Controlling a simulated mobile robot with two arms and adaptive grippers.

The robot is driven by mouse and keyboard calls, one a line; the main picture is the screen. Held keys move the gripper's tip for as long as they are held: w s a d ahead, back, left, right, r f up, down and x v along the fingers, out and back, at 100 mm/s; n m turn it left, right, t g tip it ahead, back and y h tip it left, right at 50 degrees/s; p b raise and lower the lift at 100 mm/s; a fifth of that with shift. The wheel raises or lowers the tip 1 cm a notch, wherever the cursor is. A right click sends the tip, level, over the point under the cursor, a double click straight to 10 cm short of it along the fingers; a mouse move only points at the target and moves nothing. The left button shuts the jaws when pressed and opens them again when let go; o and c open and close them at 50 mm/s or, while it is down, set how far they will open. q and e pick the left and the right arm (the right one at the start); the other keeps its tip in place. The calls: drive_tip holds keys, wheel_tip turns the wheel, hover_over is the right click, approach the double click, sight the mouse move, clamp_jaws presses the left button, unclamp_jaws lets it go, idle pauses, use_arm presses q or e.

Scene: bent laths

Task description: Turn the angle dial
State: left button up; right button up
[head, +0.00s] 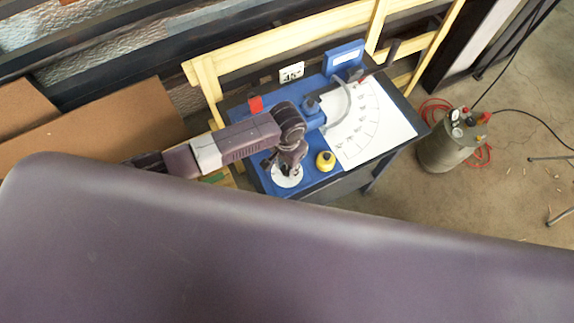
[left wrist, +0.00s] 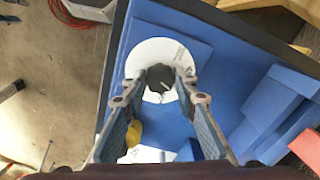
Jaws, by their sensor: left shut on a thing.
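The angle dial is a white disc (head: 284,179) with a dark knob, at the front left of the blue board. In the left wrist view the white disc (left wrist: 147,51) lies flat, with the dark knob (left wrist: 160,77) at its middle. My left gripper (head: 290,168) comes down over the dial from above. In the left wrist view its fingers (left wrist: 160,82) are on both sides of the knob and shut on it. In the head view the gripper hides most of the knob. A small white card (head: 291,72) with dark figures stands behind the board. My right gripper is not in view.
A yellow knob (head: 325,161) stands just right of the dial. A grey bent lath (head: 345,105) curves beside a white sheet with angle lines (head: 375,130). A red piece (head: 256,104) and a blue block (head: 344,57) are farther back. A metal tank (head: 452,150) stands on the floor.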

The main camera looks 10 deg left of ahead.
sight(287, 169)
use_arm(q)
drive_tip(key=shift+w+r, duration=0.1)
drive_tip(key=shift+w, duration=0.05)
drive_tip(key=o, duration=1.2)
drive_tip(key=shift+c, duration=0.2)
wheel_tip(287, 169, up, 12)
